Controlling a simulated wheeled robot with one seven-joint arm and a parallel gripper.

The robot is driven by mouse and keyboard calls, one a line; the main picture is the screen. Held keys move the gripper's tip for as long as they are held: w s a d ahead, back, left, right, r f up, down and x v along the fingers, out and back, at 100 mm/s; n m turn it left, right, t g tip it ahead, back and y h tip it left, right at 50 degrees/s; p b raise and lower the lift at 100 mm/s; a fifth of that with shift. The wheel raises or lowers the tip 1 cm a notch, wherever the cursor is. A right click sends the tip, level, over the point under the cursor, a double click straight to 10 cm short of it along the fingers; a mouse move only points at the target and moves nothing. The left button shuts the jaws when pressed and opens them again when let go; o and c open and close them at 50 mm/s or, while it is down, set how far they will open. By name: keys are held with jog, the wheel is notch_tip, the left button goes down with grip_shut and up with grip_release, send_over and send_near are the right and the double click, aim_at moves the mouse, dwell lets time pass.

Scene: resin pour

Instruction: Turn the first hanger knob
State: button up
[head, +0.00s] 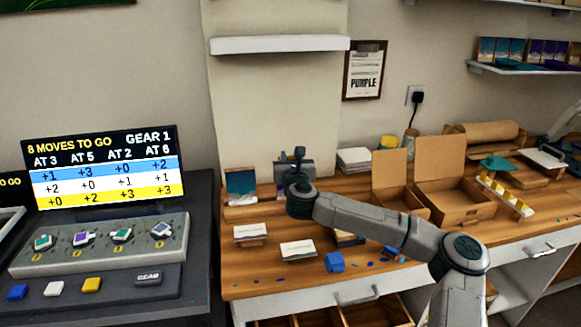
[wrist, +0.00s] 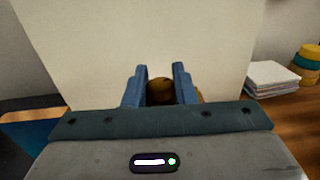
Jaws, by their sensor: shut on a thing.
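My gripper (wrist: 159,75) has its two blue fingers on either side of a round brown knob (wrist: 160,91) in the wrist view, and is shut on it. A pale panel fills the view behind the knob. In the head view my gripper (head: 299,163) is at the back of the wooden bench, before the pale wall panel (head: 280,110). My own wrist and arm hide the knob there, and I cannot tell how far it is turned.
A screen (head: 103,168) reading "8 moves to go" stands left above a console (head: 100,244) with several knobs. Small cards, a blue block (head: 334,262) and open cardboard boxes (head: 455,194) crowd the bench. A white shelf (head: 280,44) juts out above my gripper.

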jog(key=m+h+b, duration=0.2)
jog(key=m+h, duration=0.1)
jog(key=h, duration=0.1)
jog(key=m+h+b, duration=0.2)
jog(key=h, duration=0.3)
jog(key=shift+f+m, duration=0.1)
jog(key=shift+m, duration=0.3)
jog(key=shift+m+g+h+b, duration=0.8)
jog(key=shift+m+h+b, duration=0.1)
jog(key=shift+h, duration=0.7)
jog(key=o, duration=1)
jog(key=shift+b+v, duration=1.05)
jog(key=shift+v, duration=5.8)
